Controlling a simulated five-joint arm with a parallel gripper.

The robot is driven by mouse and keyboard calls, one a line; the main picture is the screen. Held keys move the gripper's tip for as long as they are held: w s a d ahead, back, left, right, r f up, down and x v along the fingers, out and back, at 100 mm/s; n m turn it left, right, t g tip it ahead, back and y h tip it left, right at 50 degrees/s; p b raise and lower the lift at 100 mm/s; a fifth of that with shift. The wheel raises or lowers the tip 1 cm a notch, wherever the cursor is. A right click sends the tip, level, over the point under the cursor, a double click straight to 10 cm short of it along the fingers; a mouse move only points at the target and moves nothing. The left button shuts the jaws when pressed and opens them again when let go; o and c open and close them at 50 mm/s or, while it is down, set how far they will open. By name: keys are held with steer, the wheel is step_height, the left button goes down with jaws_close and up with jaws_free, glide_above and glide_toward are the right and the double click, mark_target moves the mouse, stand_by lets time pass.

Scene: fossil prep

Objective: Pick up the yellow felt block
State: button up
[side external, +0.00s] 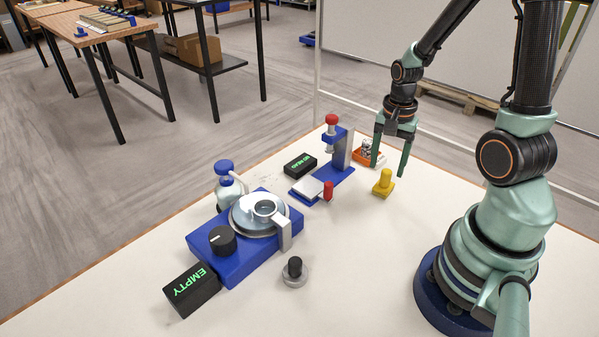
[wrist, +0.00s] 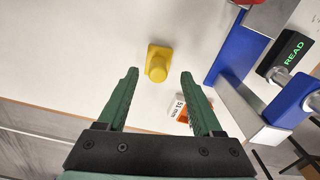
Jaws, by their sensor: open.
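The yellow felt block (side external: 383,184) stands on the white table, with a square base and a rounded knob on top. In the wrist view the yellow block (wrist: 158,63) lies ahead of the fingertips, roughly centred between them. My gripper (side external: 390,160) is open and empty, its green fingers pointing down above the table close to the block. In the wrist view my gripper (wrist: 160,75) shows both fingers spread apart, with nothing between them.
A blue press stand (side external: 341,150) with a red knob is left of my gripper. A black display box (side external: 300,164), a blue heater-like device (side external: 230,262), and a small weight (side external: 295,273) stand farther left.

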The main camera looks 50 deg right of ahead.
mark_target(387, 171)
steer(key=shift+s+d+f, duration=0.15)
steer(key=shift+f, duration=2)
jaws_close()
